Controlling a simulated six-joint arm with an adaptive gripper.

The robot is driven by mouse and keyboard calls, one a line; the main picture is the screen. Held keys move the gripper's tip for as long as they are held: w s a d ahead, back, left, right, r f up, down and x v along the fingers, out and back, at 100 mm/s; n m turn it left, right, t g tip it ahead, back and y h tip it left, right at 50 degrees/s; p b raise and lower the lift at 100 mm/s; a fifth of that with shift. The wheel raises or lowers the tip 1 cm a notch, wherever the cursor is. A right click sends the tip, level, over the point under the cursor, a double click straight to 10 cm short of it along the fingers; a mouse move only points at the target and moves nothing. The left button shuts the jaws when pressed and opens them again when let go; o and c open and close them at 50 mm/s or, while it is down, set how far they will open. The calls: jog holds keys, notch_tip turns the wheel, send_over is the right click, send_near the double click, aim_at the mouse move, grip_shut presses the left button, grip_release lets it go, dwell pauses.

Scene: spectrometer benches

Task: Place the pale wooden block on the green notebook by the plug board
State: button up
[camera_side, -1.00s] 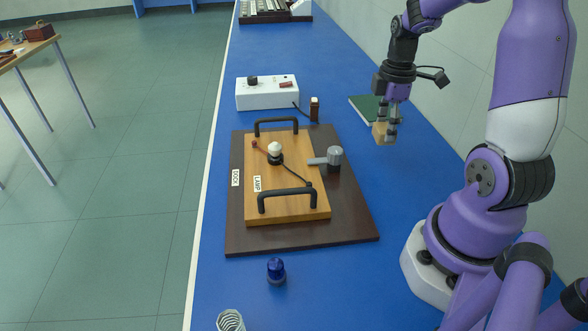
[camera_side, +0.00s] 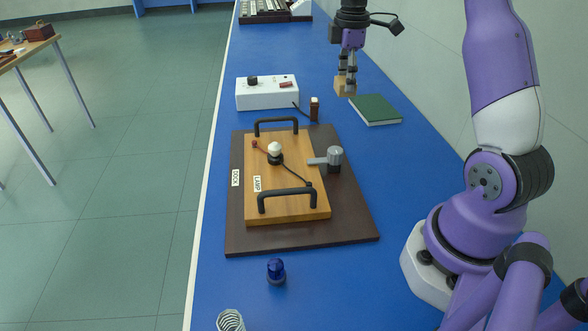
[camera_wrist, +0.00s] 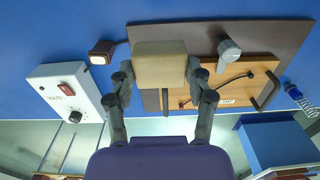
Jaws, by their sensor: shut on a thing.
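The pale wooden block (camera_side: 345,86) is held between the fingers of my gripper (camera_side: 347,78), raised above the blue bench. In the wrist view the block (camera_wrist: 160,64) sits between the two fingertips of my gripper (camera_wrist: 161,75). The green notebook (camera_side: 375,109) lies flat on the bench, to the right of the block in the side view, and nothing is on it. The notebook does not show in the wrist view. The brown plug board (camera_side: 345,222) lies nearer the side camera, carrying a wooden lamp panel (camera_side: 290,202) with two black handles.
A white box (camera_side: 267,97) with a knob and red switch stands left of the block, with a small brown plug (camera_side: 314,108) beside it. A blue lamp cap (camera_side: 276,271) and a coil (camera_side: 230,320) stand at the near end.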

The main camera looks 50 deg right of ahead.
send_over(371, 117)
notch_tip(371, 117, down, 7)
jog(key=shift+f, duration=2)
jog(key=shift+f, duration=0.1)
jog(key=o, duration=1)
jog(key=shift+o, duration=0.2)
